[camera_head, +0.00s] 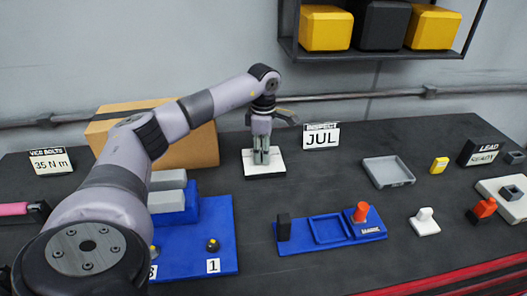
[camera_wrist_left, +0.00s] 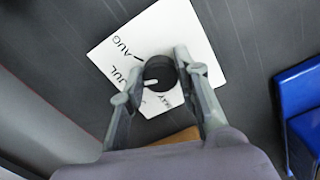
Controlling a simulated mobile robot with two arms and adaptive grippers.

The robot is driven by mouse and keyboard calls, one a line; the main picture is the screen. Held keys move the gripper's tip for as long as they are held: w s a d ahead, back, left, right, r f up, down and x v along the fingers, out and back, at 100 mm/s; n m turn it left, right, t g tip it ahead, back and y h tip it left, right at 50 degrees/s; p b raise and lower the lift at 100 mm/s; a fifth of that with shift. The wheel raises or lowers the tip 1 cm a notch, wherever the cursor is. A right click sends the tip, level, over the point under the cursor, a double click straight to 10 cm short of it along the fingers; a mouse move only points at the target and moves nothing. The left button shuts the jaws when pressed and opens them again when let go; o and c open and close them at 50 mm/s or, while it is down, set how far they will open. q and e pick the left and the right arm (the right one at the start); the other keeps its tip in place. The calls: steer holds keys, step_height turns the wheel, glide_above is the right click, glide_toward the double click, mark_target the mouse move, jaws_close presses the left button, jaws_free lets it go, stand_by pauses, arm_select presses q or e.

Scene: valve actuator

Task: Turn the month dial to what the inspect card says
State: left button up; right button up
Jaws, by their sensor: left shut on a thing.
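The inspect card (camera_head: 321,137) stands at the back of the table and reads JUL. The month dial's white plate (camera_head: 252,172) lies left of the card. In the left wrist view the dial's black round knob (camera_wrist_left: 158,70) sits on the white plate (camera_wrist_left: 165,30), where AUG, JUL and MAY are readable. A white mark on the knob is on its lower left side, near JUL; its exact alignment is hard to tell. My left gripper (camera_head: 262,158) points down over the plate, its fingers (camera_wrist_left: 163,75) shut on the knob from both sides. My right gripper is not in view.
A cardboard box (camera_head: 195,150) stands left of the dial. A blue fixture (camera_head: 222,225) and a blue tray with a red knob (camera_head: 361,212) lie in front. A grey tray (camera_head: 388,172) lies to the right. A shelf with bins (camera_head: 380,25) hangs above.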

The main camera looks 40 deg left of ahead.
arm_select(q)
steer(key=shift+r, duration=0.1)
stand_by(0.4)
steer(key=o, duration=1.2)
steer(key=shift+c, duration=0.2)
step_height(320, 180, up, 12)
